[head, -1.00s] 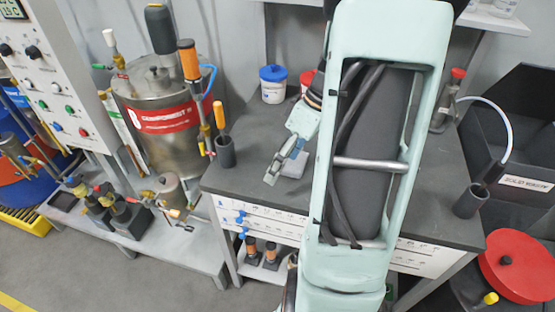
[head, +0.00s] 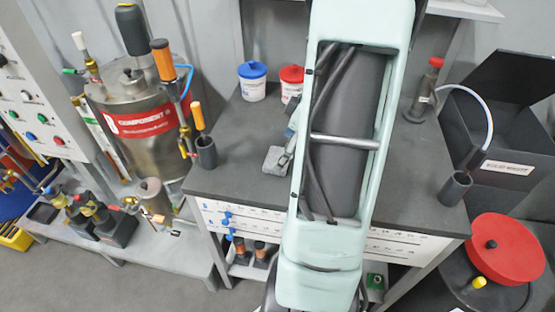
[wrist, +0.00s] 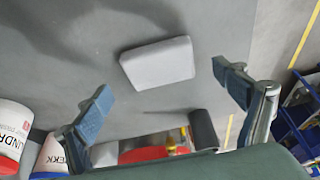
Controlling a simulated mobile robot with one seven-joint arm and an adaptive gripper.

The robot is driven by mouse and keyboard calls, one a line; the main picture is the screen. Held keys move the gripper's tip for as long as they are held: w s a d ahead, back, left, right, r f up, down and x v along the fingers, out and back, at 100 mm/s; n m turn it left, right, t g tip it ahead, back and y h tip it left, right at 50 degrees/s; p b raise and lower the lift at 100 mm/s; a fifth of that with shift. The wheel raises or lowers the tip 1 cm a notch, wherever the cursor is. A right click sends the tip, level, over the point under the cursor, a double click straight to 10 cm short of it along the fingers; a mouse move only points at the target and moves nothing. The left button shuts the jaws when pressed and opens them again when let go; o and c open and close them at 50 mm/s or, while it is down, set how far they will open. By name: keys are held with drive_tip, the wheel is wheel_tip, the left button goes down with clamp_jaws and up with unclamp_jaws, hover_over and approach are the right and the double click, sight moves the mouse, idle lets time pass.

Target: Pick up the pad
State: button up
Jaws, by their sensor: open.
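The pad is a light grey block lying flat on the dark grey bench top. In the wrist view the pad (wrist: 157,63) lies ahead of the fingertips, between their lines, with a gap to both. In the head view the pad (head: 275,159) shows just left of my arm, its right side partly covered. My gripper (wrist: 162,88) is open and empty, with blue-grey fingertips on either side. In the head view only a small part of it shows beside the pad; the rest is hidden behind my arm.
On the bench (head: 235,178) stand a blue-lidded tub (head: 253,88), a red-lidded tub (head: 291,88), a dark holder (head: 206,152) with an orange-handled tool, and another dark cup (head: 455,188). Bare bench surrounds the pad. A black waste bin (head: 525,130) is at right.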

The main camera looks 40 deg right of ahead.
sight(275, 151)
drive_tip(key=x, duration=0.3)
drive_tip(key=shift+f, duration=0.1)
drive_tip(key=shift+c, duration=0.3)
drive_tip(key=c, duration=0.9)
drive_tip(key=shift+o, duration=0.2)
